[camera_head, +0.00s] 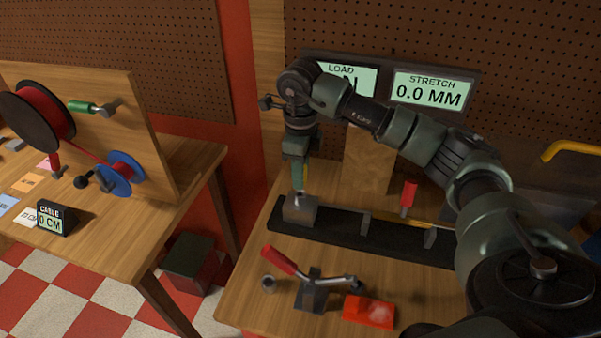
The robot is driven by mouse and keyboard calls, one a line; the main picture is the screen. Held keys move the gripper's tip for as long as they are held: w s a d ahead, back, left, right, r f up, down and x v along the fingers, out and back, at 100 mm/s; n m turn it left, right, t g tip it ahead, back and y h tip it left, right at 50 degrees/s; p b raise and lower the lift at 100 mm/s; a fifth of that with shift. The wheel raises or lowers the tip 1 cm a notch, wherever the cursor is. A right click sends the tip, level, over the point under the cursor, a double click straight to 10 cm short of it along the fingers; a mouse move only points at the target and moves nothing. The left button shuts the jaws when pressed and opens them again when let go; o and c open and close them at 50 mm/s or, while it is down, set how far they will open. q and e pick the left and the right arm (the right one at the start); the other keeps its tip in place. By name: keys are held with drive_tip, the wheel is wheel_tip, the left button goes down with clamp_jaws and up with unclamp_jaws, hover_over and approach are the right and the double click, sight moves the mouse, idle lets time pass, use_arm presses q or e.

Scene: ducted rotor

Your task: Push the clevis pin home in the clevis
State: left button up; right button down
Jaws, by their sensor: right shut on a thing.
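My right gripper (300,184) points straight down over the grey metal block (299,210) that looks like the clevis, at the left end of a long black rail (335,233). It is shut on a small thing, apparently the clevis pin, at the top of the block. The fingers hide most of the pin, so I cannot tell how deep it sits. My left gripper is not in view.
On the rail stand upright plates (365,222) and a red-handled part (408,197). In front are a red-handled lever (281,261), a metal ring (268,284) and a red block (368,311). Behind, a display (429,91) reads STRETCH 0.0 MM; my arm partly covers the LOAD display (357,77).

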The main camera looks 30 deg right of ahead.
drive_tip(key=shift+f, duration=0.15)
idle(0.3)
drive_tip(key=shift+f+b, duration=1.55)
drive_tip(key=shift+f, duration=0.35)
drive_tip(key=c, duration=1)
unclamp_jaws()
drive_tip(key=shift+r, duration=0.1)
